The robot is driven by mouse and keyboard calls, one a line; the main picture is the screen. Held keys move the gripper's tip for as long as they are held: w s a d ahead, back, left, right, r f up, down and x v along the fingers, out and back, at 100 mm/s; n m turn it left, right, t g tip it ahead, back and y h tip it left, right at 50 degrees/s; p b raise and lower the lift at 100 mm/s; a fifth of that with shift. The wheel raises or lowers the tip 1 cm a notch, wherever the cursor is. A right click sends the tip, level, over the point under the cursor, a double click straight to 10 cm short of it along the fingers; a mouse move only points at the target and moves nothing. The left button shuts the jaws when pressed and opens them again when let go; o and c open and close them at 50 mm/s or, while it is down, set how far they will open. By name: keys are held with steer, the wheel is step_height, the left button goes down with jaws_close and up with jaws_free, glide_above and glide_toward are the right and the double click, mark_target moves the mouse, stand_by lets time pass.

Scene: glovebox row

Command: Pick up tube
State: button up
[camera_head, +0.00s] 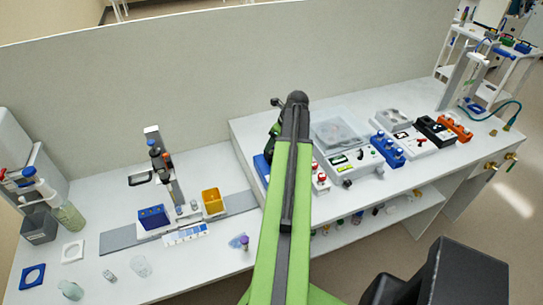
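My green and black arm rises through the middle of the view, and its far joint stands over the bench. My gripper cannot be made out; the arm hides the space behind it. A small purple-topped piece (244,241), which may be a tube, stands on the white bench just left of my arm, beside a pale blue patch (235,242). A blue rack (153,217) stands further left; I cannot tell whether tubes are in it. Several small vessels are too small to name surely.
A yellow-orange box (212,201) stands right of the blue rack. Instruments, including a blue block (388,149), fill the raised right side. A tall partition (190,85) closes the back. Bare bench lies front left of my arm.

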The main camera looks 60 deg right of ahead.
steer(key=b+x, duration=0.1)
steer(key=x, duration=0.2)
steer(key=shift+f+b, duration=0.15)
steer(key=shift+b, duration=0.25)
jaws_close()
steer(key=shift+r+p, duration=0.3)
step_height(320, 180, up, 18)
steer(key=p, duration=1.8)
